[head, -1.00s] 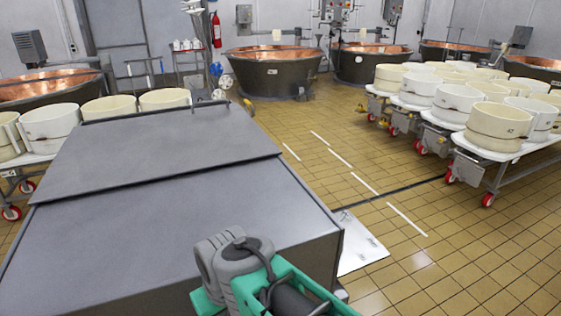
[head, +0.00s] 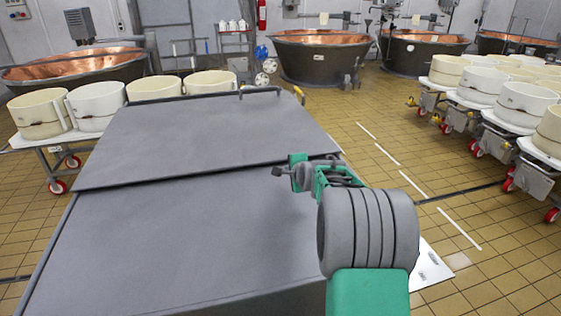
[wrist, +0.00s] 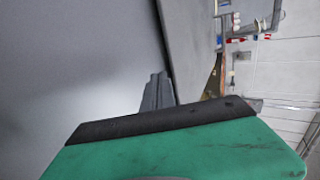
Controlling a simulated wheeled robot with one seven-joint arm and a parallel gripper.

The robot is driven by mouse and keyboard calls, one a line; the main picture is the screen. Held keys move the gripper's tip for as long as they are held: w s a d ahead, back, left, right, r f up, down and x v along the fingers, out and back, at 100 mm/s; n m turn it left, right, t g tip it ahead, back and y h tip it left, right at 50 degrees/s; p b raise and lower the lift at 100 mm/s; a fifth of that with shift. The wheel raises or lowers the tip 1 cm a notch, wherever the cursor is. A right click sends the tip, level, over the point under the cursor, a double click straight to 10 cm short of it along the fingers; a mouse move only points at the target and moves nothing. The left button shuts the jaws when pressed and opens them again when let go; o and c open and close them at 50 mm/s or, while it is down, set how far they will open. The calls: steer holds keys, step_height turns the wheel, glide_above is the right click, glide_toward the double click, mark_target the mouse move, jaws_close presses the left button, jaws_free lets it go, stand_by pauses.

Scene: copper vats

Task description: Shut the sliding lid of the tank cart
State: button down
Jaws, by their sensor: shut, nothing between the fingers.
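The tank cart (head: 180,245) is a big grey metal box that fills the lower left and middle of the head view. A flat grey panel, seemingly its sliding lid (head: 205,140), lies on the far part of the top. Its near edge makes a raised step across the top. A thin bar handle (head: 262,91) stands at the panel's far edge. No open gap into the tank shows. My gripper (head: 278,171) is shut and empty, near the right end of that step; contact cannot be told. In the wrist view its grey fingers (wrist: 157,92) show against a grey surface.
Copper vats (head: 322,60) stand along the back wall. White tubs on a wheeled rack (head: 52,140) stand left of the cart, and more racks of tubs (head: 510,110) stand at the right. Tiled floor (head: 400,150) is clear between the cart and the right racks.

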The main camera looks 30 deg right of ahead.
steer(key=p, duration=0.1)
glide_toward(279, 162)
steer(key=w+f, duration=0.2)
steer(key=f, duration=0.1)
steer(key=shift+d+f, duration=0.1)
steer(key=shift+d, duration=0.05)
steer(key=shift+w+d+p, duration=0.2)
steer(key=shift+w, duration=0.65)
steer(key=shift+w+d+p, duration=0.2)
steer(key=shift+w, duration=0.65)
